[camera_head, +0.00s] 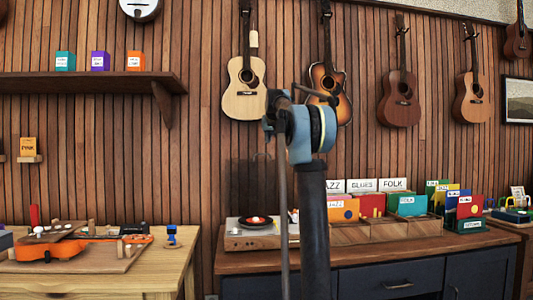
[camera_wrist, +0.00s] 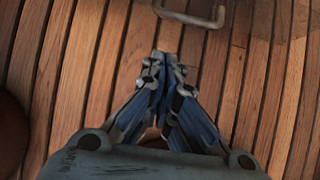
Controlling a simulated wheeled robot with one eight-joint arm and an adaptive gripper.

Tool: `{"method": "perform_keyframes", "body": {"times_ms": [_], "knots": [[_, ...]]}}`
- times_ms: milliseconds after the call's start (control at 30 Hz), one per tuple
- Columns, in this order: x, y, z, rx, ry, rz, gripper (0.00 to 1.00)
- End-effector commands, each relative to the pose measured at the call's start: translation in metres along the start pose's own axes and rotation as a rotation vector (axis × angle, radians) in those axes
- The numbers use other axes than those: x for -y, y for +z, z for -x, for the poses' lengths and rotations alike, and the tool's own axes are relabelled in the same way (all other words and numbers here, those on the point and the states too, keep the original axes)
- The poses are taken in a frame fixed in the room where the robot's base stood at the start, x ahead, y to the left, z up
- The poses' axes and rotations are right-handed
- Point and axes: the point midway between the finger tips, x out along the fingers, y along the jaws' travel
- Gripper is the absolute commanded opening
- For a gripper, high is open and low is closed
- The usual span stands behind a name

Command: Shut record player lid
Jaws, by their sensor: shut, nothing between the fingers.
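The record player (camera_head: 247,240) sits at the left end of the blue cabinet in the head view, a dark record with a red centre on it. Its lid (camera_head: 246,185) appears as a faint, dark see-through panel standing upright behind it, so it is open. A grey metal handle (camera_wrist: 200,18) shows at the top of the wrist view, apparently on the lid's edge. My gripper (camera_wrist: 164,65) is shut and empty, below that handle in the picture and apart from it. In the head view my arm rises in front of the player's right side and hides part of it.
Wooden record crates (camera_head: 388,229) with coloured sleeves stand right of the player on the cabinet (camera_head: 385,262). A workbench (camera_head: 165,265) with an orange ukulele (camera_head: 70,249) is at left. Guitars (camera_head: 245,90) hang on the slatted wall above.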

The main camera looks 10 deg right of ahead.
Motion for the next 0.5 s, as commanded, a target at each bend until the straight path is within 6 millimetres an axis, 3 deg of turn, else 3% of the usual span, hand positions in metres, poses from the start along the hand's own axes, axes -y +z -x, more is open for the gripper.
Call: {"method": "perform_keyframes", "body": {"times_ms": [267,500], "knots": [[0.000,-0.007,-0.022,-0.010,0.000,0.000,0.00],[-0.001,-0.007,-0.061,-0.009,0.000,0.000,0.00]]}}
